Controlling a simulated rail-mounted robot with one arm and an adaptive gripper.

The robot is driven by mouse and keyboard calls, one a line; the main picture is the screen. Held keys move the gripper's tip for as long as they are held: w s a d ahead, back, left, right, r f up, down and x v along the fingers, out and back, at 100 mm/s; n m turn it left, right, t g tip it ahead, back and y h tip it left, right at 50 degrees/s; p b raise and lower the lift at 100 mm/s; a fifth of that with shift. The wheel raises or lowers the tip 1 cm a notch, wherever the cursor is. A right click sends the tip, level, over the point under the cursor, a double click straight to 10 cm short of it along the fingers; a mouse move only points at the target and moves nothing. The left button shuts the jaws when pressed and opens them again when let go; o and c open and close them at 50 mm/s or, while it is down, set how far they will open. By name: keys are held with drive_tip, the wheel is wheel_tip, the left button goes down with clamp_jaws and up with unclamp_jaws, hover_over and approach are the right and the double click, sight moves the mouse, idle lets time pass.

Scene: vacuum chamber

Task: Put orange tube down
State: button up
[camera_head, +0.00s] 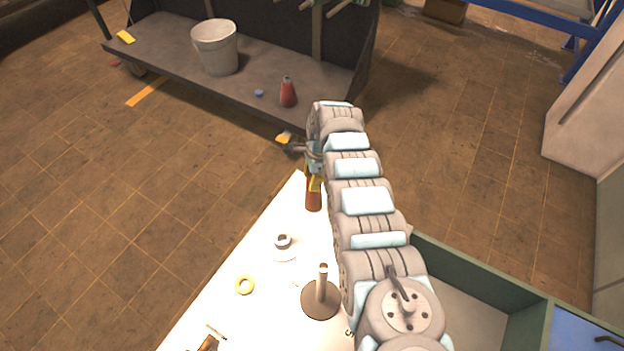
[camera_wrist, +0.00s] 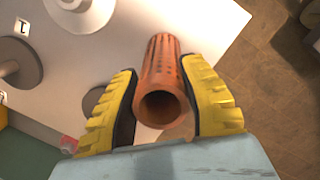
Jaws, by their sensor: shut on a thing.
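The orange tube (camera_head: 313,196) is a hollow cylinder, held at the far end of the white table (camera_head: 262,256). My gripper (camera_head: 315,181) is around its upper part. In the wrist view the tube (camera_wrist: 162,84) stands between the yellow-padded fingers of my gripper (camera_wrist: 163,112), its open end facing the camera. The gripper is shut on the tube. The white table top (camera_wrist: 190,22) shows behind and below it. I cannot tell whether the tube's lower end touches the table.
A green-walled bin (camera_head: 480,262) is at the right. A cart holding a bucket (camera_head: 215,48) and a red bottle (camera_head: 288,92) stands beyond.

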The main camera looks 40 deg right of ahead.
drive_tip(key=shift+f, duration=0.1)
drive_tip(key=o, duration=1)
drive_tip(key=r, duration=0.1)
drive_tip(key=r+p, duration=0.1)
drive_tip(key=r, duration=0.2)
drive_tip(key=shift+s+d+r+p, duration=0.1)
drive_tip(key=shift+d+r+p, duration=0.15)
drive_tip(key=shift+d+p, duration=0.15)
drive_tip(key=shift+s+d+r+p, duration=0.1)
drive_tip(key=shift+d+r+p, duration=0.1)
drive_tip(key=shift+r, duration=1.1)
drive_tip(key=shift+s+d+r+p, duration=0.1)
drive_tip(key=shift+s+r+p, duration=0.1)
drive_tip(key=shift+r, duration=1.05)
drive_tip(key=shift+s+d+r+p, duration=0.1)
drive_tip(key=shift+r+p, duration=0.1)
drive_tip(key=shift+r, duration=1.1)
